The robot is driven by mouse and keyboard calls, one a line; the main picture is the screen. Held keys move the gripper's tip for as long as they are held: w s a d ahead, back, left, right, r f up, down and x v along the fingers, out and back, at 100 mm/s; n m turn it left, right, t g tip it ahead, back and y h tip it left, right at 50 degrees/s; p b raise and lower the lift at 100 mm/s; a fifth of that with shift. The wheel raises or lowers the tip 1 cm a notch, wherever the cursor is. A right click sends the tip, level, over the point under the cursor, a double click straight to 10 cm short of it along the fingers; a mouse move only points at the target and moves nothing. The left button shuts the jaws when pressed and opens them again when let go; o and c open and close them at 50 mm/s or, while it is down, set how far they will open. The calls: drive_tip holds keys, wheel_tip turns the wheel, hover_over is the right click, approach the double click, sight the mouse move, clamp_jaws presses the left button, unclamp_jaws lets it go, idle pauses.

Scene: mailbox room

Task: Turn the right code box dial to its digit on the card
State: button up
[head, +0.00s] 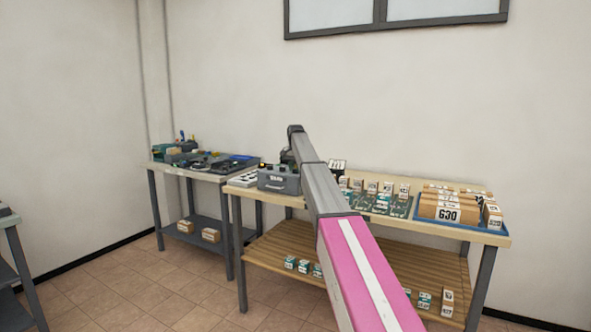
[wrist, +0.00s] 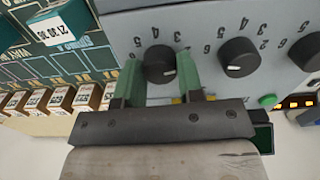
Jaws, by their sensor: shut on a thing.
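In the wrist view the code box (wrist: 205,20) shows as a grey-blue panel with three black dials ringed by printed digits, seen turned over. My gripper (wrist: 158,64) has its two green fingers shut on the leftmost dial in the picture (wrist: 159,60), one finger on each side. That dial's white mark points to the lower right in the picture; the digit it meets is hidden or too small to read. The middle dial (wrist: 238,56) and the rightmost dial (wrist: 309,51) are free. In the head view my arm hides my gripper. I cannot make out the digits on any card.
Boxes with number labels (wrist: 58,98) and a dark green sheet (wrist: 85,62) lie left of the panel in the wrist view. A green button (wrist: 267,100) is on its right. In the head view a blue tray of cartons (head: 430,228) stands at the table's right (head: 490,239).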

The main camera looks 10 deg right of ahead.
drive_tip(key=shift+m, duration=0.4)
drive_tip(key=o, duration=0.9)
drive_tip(key=shift+r, duration=0.1)
wheel_tip(320, 180, up, 11)
drive_tip(key=shift+f, duration=0.15)
